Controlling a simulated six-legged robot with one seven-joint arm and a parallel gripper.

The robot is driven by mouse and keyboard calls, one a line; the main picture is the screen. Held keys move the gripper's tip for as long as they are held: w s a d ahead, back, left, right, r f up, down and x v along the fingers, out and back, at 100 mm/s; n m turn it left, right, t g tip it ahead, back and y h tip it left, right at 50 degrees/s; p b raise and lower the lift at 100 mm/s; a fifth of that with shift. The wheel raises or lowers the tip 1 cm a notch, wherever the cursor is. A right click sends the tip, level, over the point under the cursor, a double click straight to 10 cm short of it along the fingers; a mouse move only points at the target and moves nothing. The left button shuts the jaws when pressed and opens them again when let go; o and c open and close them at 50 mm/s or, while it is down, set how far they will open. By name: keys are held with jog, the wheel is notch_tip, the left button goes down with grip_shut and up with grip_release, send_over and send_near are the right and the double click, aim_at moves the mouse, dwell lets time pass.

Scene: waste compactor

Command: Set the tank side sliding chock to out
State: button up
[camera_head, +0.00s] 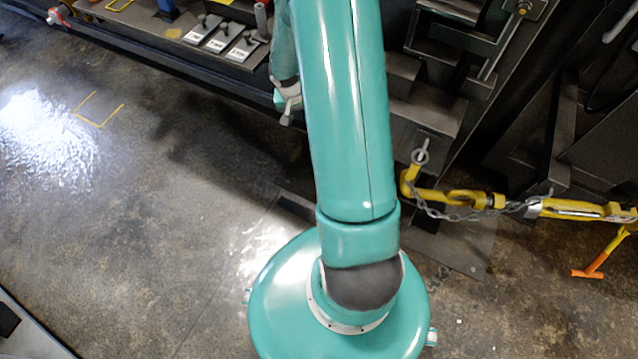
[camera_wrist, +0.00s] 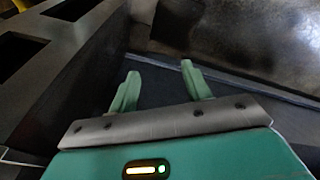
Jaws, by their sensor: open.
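My gripper (camera_wrist: 159,68) shows in the wrist view with its two green fingers apart and nothing between them. Beyond the fingers is a dark flat surface beside a dark steel wall. I cannot pick out the tank side sliding chock with certainty in either view. In the head view my teal arm reaches up the middle and hides part of the machine behind it. My gripper's fingers cannot be made out there.
A yellow turnbuckle (camera_head: 565,208) with a chain is hooked to the dark machine at right. Small labelled plates (camera_head: 221,41) sit at upper left. A dark steel frame (camera_wrist: 58,45) with rectangular openings is at left. Floor at left is clear.

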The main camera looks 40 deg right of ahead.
jog(key=s+f+m+y, duration=0.1)
jog(key=s+f, duration=0.1)
jog(key=f, duration=0.6)
jog(key=s+d+f+m, duration=0.1)
jog(key=s+f, duration=0.2)
jog(key=f, duration=0.6)
jog(key=s+f+m+y, duration=0.1)
jog(key=s+f, duration=0.1)
jog(key=f, duration=0.6)
jog(key=shift+s+d+f+g+y, duration=0.2)
jog(key=shift+s+g+y, duration=0.1)
jog(key=shift+g, duration=0.1)
notch_tip(320, 180, down, 13)
jog(key=shift+f, duration=0.2)
jog(key=shift+w, duration=0.15)
grip_shut()
